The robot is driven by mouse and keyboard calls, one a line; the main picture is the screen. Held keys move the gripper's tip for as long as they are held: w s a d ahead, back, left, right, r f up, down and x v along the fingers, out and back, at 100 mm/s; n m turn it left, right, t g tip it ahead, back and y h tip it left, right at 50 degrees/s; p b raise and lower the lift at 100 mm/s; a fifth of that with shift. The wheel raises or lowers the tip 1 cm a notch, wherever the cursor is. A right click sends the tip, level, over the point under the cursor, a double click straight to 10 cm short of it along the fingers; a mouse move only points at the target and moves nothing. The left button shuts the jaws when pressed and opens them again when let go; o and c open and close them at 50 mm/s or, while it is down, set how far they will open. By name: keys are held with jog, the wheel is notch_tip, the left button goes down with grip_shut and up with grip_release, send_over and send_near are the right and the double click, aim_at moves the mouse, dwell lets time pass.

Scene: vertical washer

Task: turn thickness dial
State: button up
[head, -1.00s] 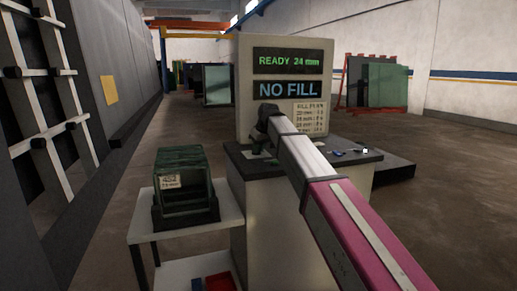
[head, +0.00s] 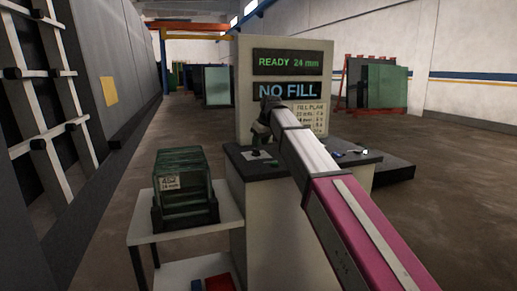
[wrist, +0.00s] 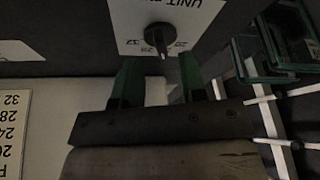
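The thickness dial (wrist: 160,38) is a black knob with a pointer on a white plate (wrist: 128,30) marked with numbers, upside down in the wrist view. In the head view a small white plate (head: 258,155) shows on the console's dark top, below my gripper. My gripper (wrist: 160,75) has two dark green fingers spread apart, with nothing between them. The dial lies just beyond the fingertips in the picture and is apart from them. The display (head: 288,62) reads READY 24 mm, and the sign (head: 288,90) below reads NO FILL.
A fill plan chart (head: 310,116) is on the upright panel, partly covered by my arm. A rack of glass panes (head: 184,190) labelled 24 mm stands on a white side table (head: 228,210) left of the console. Small blue and white items (head: 352,152) lie on the console's right.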

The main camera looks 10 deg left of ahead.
jog(key=v, duration=0.6)
jog(key=shift+r, duration=0.35)
jog(key=shift+s+d, duration=0.15)
